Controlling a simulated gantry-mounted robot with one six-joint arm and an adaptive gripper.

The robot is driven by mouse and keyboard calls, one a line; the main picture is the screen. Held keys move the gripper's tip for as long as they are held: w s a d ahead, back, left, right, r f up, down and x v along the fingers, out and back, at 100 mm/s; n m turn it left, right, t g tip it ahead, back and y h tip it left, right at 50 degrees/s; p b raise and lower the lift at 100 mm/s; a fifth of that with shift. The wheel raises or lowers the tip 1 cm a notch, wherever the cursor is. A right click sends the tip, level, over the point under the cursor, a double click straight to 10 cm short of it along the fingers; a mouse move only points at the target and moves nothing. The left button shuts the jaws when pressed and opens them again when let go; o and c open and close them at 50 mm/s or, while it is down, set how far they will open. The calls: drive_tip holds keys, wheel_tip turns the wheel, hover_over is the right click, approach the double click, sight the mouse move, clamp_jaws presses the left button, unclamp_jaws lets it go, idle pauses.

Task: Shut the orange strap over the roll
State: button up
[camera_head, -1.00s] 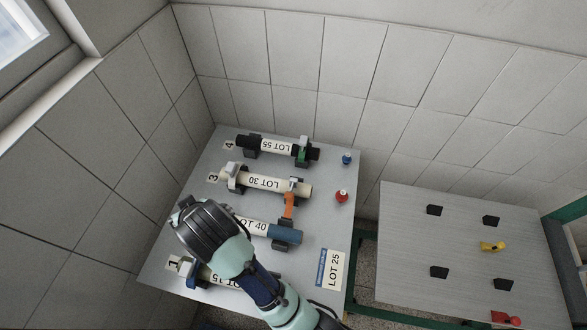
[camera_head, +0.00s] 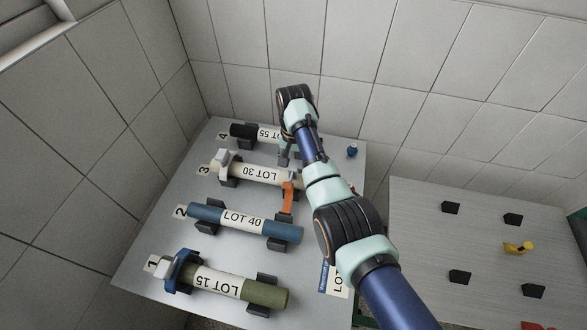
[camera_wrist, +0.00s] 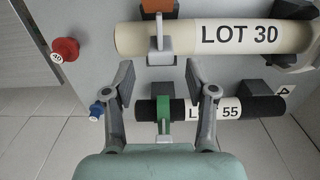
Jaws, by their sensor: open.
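The orange strap (camera_head: 287,197) stands up, open, at the right end of the blue LOT 40 roll (camera_head: 206,213), on its far side. It does not lie over that roll. Part of orange material (camera_wrist: 158,5) shows at the top edge of the wrist view, beyond the cream LOT 30 roll (camera_wrist: 190,40). My gripper (camera_head: 284,158) is at the back of the table, above the right end of the dark LOT 55 roll (camera_head: 243,130). In the wrist view its fingers (camera_wrist: 160,88) are spread and empty, with the green strap (camera_wrist: 163,115) showing between and below them.
White straps (camera_head: 223,158) sit on the LOT 30 roll. The LOT 15 roll (camera_head: 255,290), with a blue strap (camera_head: 178,268), lies in front. A blue knob (camera_head: 352,151) and a red knob (camera_wrist: 65,50) stand at the table's right side. A second table (camera_head: 480,240) is at right.

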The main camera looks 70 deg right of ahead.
sight(294, 168)
wheel_tip(294, 168, down, 4)
drive_tip(key=shift+r, duration=0.15)
clamp_jaws()
idle(0.3)
